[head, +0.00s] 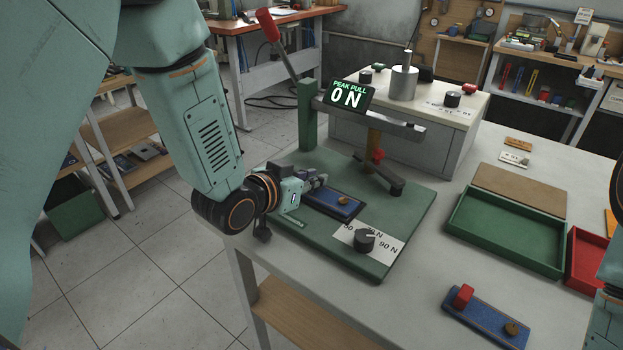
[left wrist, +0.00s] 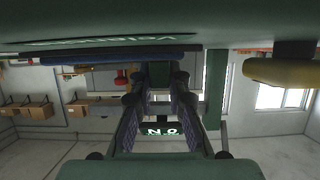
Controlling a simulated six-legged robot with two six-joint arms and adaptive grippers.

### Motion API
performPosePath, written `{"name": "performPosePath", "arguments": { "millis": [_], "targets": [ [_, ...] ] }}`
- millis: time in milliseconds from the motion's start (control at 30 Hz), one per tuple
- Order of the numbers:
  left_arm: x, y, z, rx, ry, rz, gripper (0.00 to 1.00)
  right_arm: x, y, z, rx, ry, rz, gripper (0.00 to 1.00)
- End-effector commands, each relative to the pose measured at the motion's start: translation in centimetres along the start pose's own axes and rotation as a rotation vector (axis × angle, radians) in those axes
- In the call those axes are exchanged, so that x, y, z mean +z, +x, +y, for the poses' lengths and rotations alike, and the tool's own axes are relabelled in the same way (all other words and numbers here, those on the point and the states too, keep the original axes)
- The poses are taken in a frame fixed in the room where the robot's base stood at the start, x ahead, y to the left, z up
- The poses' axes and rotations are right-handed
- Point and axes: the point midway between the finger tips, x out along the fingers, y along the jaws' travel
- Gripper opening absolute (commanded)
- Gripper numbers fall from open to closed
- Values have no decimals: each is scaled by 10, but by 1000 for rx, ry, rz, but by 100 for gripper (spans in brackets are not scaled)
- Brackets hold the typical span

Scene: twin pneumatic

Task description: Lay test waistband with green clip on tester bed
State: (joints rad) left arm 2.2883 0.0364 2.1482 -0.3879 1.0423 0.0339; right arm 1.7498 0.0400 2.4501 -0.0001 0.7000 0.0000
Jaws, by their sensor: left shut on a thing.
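A blue waistband (head: 335,204) with a tan button lies flat over the green tester bed (head: 385,225); I cannot tell whether it fully touches the bed. My left gripper (head: 318,181) is at its far left end, low over the bed. In the left wrist view the fingers (left wrist: 158,95) close on a dark green block (left wrist: 158,73), apparently the waistband's green clip, beside the blue strip (left wrist: 100,58). The head view hides this clip behind the gripper. A second blue waistband (head: 485,318) with a red clip (head: 463,296) lies at the table's front right. My right gripper is not in view.
The tester has a green post (head: 307,115), a red-handled lever (head: 268,25), a display (head: 346,95) reading 0 N and a dial (head: 365,240). A green tray (head: 506,235) and a red tray (head: 585,262) stand right. The table between bed and green tray is clear.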

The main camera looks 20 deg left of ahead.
Motion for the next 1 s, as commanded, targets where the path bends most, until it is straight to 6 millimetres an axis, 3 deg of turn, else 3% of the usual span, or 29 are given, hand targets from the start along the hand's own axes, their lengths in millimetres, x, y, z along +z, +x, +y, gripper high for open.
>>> {"name": "performPosePath", "arguments": {
  "millis": [300,633,767,1000],
  "targets": [
    [0,0,0,2,1,0,38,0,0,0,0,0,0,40],
    [-1,-3,0,2,1,0,38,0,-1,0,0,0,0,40],
    [-1,-18,0,1,-2,0,38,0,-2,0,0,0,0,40],
    [-2,-62,0,2,-7,2,38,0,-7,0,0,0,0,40]
  ]
}}
